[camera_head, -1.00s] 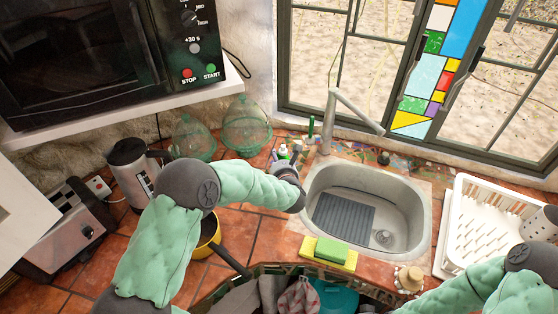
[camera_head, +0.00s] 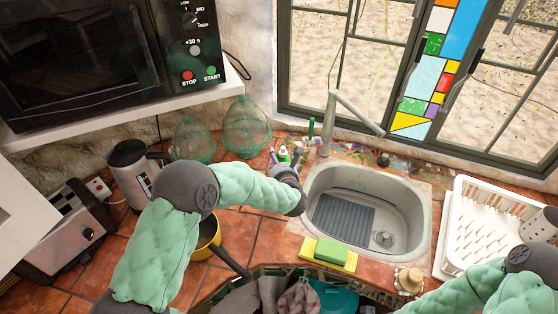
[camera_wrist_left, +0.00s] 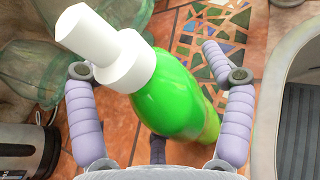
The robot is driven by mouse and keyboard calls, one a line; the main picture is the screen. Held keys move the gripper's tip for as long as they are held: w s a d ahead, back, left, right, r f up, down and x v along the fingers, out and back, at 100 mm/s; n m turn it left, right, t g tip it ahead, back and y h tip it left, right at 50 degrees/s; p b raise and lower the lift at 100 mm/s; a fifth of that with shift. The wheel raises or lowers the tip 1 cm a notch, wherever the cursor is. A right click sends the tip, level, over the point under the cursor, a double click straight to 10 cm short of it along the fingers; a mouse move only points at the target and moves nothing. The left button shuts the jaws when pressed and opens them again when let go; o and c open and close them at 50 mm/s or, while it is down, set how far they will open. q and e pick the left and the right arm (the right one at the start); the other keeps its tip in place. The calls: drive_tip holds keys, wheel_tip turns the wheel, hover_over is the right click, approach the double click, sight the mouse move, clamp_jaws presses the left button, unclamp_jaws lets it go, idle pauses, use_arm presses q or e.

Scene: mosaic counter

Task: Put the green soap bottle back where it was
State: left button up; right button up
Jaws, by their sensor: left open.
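The green soap bottle (camera_wrist_left: 168,92) with a white pump top stands on the counter left of the sink, tilted in the left wrist view. In the head view only its upper part (camera_head: 284,152) shows beyond my left wrist. My left gripper (camera_wrist_left: 145,62) is open, with one lilac finger on each side of the bottle and gaps visible to both. The gripper also shows in the head view (camera_head: 283,160), partly hidden by my own wrist. The bottle's base is hidden. My right forearm shows at the lower right, but its gripper is out of view.
The steel sink (camera_head: 416,199) lies right of the bottle, with a tap (camera_head: 330,115) behind. Green glass domes (camera_head: 246,122) stand to the left. A yellow pan (camera_head: 203,247) is below my left forearm. A sponge (camera_head: 331,251) lies at the sink's front edge.

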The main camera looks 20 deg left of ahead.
use_arm(q)
drive_tip(key=p+v, duration=0.1)
drive_tip(key=v, duration=1)
